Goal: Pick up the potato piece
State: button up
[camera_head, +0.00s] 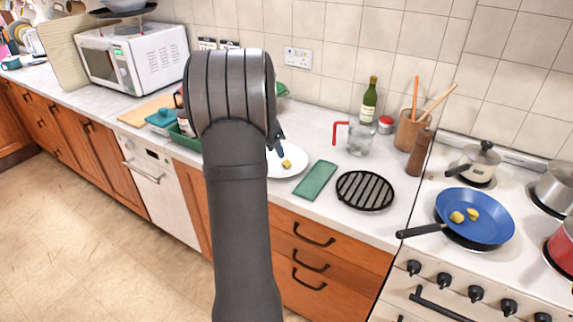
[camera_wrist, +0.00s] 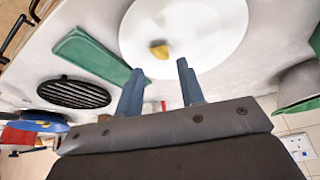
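A small yellow potato piece (camera_head: 286,164) lies on a white plate (camera_head: 297,159) on the worktop. The potato piece (camera_wrist: 159,50) and plate (camera_wrist: 225,15) also show in the wrist view. My gripper (camera_wrist: 160,68) is open, its two blue-grey fingers apart, with nothing between them. In the wrist view, the potato piece appears just beyond the fingertips, between the two fingers' lines. In the head view, my arm hides most of the gripper and the plate's left part.
A green cloth (camera_head: 315,180) and a black ridged trivet (camera_head: 365,190) lie right of the plate. A glass jug with a red handle (camera_head: 356,139), a wine bottle (camera_head: 369,100) and a pepper mill (camera_head: 419,153) stand behind them. A green rack (camera_head: 185,137) is to the left.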

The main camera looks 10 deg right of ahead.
aim_at(284, 162)
jog(key=x, duration=0.7)
jog(key=shift+d, duration=0.4)
jog(key=c, duration=0.7)
